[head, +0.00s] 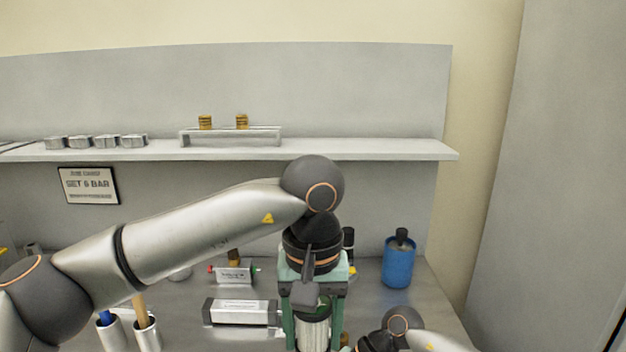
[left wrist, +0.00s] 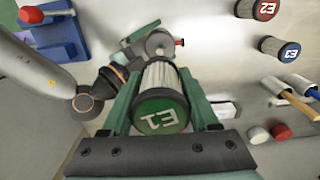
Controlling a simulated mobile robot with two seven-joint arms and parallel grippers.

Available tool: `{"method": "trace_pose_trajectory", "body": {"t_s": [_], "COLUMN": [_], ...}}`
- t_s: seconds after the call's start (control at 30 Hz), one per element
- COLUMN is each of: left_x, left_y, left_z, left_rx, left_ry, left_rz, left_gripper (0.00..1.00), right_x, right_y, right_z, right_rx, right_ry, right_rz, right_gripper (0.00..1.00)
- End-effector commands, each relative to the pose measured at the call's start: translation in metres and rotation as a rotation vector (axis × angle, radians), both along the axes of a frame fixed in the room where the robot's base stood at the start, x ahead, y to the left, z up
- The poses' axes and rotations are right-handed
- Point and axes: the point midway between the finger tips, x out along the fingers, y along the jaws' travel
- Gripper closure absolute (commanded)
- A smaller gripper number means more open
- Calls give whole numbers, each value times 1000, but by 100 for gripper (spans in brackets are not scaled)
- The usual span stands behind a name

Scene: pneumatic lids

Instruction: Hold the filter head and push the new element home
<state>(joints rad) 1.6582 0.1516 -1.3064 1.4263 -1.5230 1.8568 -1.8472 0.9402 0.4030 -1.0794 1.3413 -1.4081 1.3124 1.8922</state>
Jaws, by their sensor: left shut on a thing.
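A grey metal round part with a red knob, seemingly the filter head (left wrist: 160,42), shows just beyond the element's far end. Whether they touch is hidden. My right gripper (left wrist: 136,48) is beside this part, its green fingers close to it; its hold on it is unclear. In the head view it is mostly cut off.
A blue bottle (head: 398,262) stands at the right back. A silver box (head: 240,312) and a small labelled stand (head: 234,273) are left of my left gripper. A shelf (head: 350,152) crosses the back. Red-ended (left wrist: 264,9) and blue-ended (left wrist: 288,52) elements stand apart.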

Motion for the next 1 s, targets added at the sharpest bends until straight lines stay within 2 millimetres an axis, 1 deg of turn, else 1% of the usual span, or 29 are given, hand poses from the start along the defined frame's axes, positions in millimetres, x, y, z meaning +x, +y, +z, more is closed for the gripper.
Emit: {"method": "trace_pose_trajectory", "body": {"t_s": [0.23, 0.5, 0.8, 1.0], "left_x": [0, 0, 0, 0], "left_y": [0, 0, 0, 0], "left_z": [1, 8, 9, 14], "left_rx": [0, 0, 0, 0], "left_ry": [0, 0, 0, 0], "left_rz": [0, 0, 0, 0], "left_gripper": [94, 94, 94, 94], "right_x": [0, 0, 0, 0], "right_y": [0, 0, 0, 0], "right_z": [1, 1, 0, 2], "right_rx": [0, -1, 0, 0], "right_ry": [0, 2, 1, 2], "right_rz": [0, 1, 1, 0], "right_gripper": [0, 0, 0, 0]}}
